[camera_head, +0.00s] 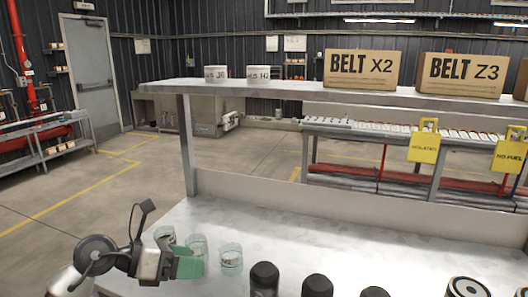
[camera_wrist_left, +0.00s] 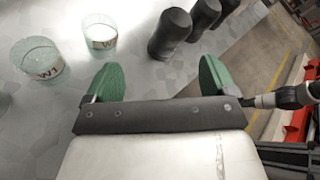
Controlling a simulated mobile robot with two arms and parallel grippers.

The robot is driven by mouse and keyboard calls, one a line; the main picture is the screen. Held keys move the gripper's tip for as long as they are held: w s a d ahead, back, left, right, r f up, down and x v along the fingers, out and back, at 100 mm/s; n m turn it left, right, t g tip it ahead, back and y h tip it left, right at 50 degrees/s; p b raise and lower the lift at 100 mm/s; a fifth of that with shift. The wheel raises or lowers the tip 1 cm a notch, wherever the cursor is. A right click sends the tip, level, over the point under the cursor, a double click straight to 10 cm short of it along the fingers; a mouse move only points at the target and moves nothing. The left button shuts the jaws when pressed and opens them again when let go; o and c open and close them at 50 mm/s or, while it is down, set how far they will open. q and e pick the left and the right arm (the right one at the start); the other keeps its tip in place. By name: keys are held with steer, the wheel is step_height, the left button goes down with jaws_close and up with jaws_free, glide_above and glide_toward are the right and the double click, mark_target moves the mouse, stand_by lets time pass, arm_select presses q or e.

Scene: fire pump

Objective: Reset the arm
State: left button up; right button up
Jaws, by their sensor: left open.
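My left gripper (camera_head: 190,262) comes in from the lower left of the head view, low over the workbench (camera_head: 215,215). In the left wrist view its two green fingers (camera_wrist_left: 158,80) are spread wide apart with nothing between them. Clear greenish jars stand close to it. One jar (camera_head: 231,258) is just to the right of the gripper in the head view, and others are partly behind it. My right gripper shows in neither view.
Several black cylinders (camera_head: 264,280) stand along the bench's front, right of the jars. A raised shelf (camera_head: 290,91) carries white containers and brown boxes labelled BELT X2 (camera_head: 362,70) and BELT Z3 (camera_head: 462,76). Yellow tags (camera_head: 424,147) hang at right. The bench behind the jars is bare.

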arm_select(q)
steer(key=s+d+r+n+t+h, duration=0.2)
steer(key=s+r+n+t+h, duration=0.15)
steer(key=n+t, duration=0.85)
steer(key=s+a+f+n+y, duration=0.25)
steer(key=f+n+y, duration=0.3)
steer(key=n, duration=0.35)
steer(key=s+a+f+n+g+y, duration=0.1)
steer(key=a+f+n+y, duration=0.3)
steer(key=n+y, duration=0.35)
steer(key=s+a+f+n+y, duration=0.2)
steer(key=a+f+n+y, duration=0.25)
steer(key=n, duration=0.45)
steer(key=s+d+f+n+g+h, duration=0.1)
steer(key=s+d+f+n+g, duration=0.1)
steer(key=s+f+g, duration=0.6)
steer(key=s+d+f+n+g+h, duration=0.1)
steer(key=s+d+f+n+g, duration=0.25)
steer(key=s, duration=0.75)
step_height(320, 180, down, 25)
steer(key=a+g, duration=0.2)
steer(key=s+a+f+m+g, duration=0.1)
steer(key=s+a+f, duration=0.1)
steer(key=s+f, duration=1.5)
steer(key=shift+s+a+f+y, duration=0.2)
steer(key=shift+a+f+y, duration=0.1)
steer(key=shift+f, duration=0.45)
